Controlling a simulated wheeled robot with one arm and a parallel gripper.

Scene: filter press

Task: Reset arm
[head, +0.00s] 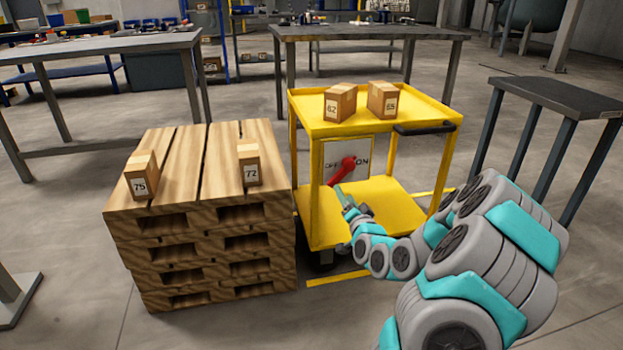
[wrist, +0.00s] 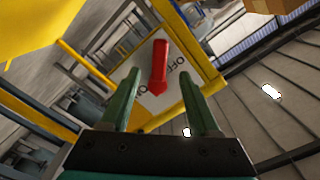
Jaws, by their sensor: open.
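My gripper (head: 345,197) reaches low toward the yellow cart, at the end of my grey and teal arm. In the wrist view its two green fingers (wrist: 161,103) stand apart with nothing between them. A red lever handle (head: 342,172) sits on a white panel (head: 360,152) marked OFF and ON, seen behind the cart's front opening. In the wrist view the red handle (wrist: 159,68) lies ahead of the fingertips, apart from them. The panel lettering is partly hidden by the handle.
The yellow cart (head: 430,108) carries boxes 62 (head: 340,101) and 55 (head: 383,98). A wooden pallet stack (head: 200,265) at left holds boxes 75 (head: 141,174) and 72 (head: 249,162). A dark table (head: 560,95) stands right. Grey benches stand behind.

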